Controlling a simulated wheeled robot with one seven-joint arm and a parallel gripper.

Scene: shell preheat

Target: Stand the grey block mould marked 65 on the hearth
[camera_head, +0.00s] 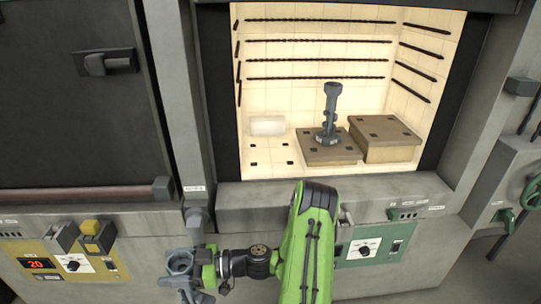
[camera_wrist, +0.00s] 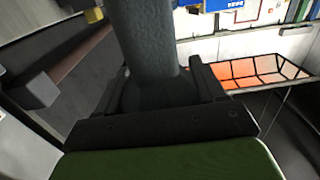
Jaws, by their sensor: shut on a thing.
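A grey mould (camera_head: 180,264) with a round cup-like top is held in my gripper (camera_head: 206,272), low in front of the furnace, outside its opening. In the wrist view my gripper (camera_wrist: 160,82) is shut on the mould's thick grey stem (camera_wrist: 145,40), one finger on each side. No mark 65 can be read on it, and its lower part is mostly hidden. The hearth (camera_head: 269,170) is the lit, pale furnace floor with small dark square holes. My green arm covers part of the furnace front.
Another grey mould (camera_head: 330,112) stands upright on a low brown slab (camera_head: 328,155) in the furnace. A taller brown block (camera_head: 385,150) is at right, a pale white block (camera_head: 267,125) at back left. The front-left floor is clear. The furnace sill (camera_head: 250,196) runs below the opening.

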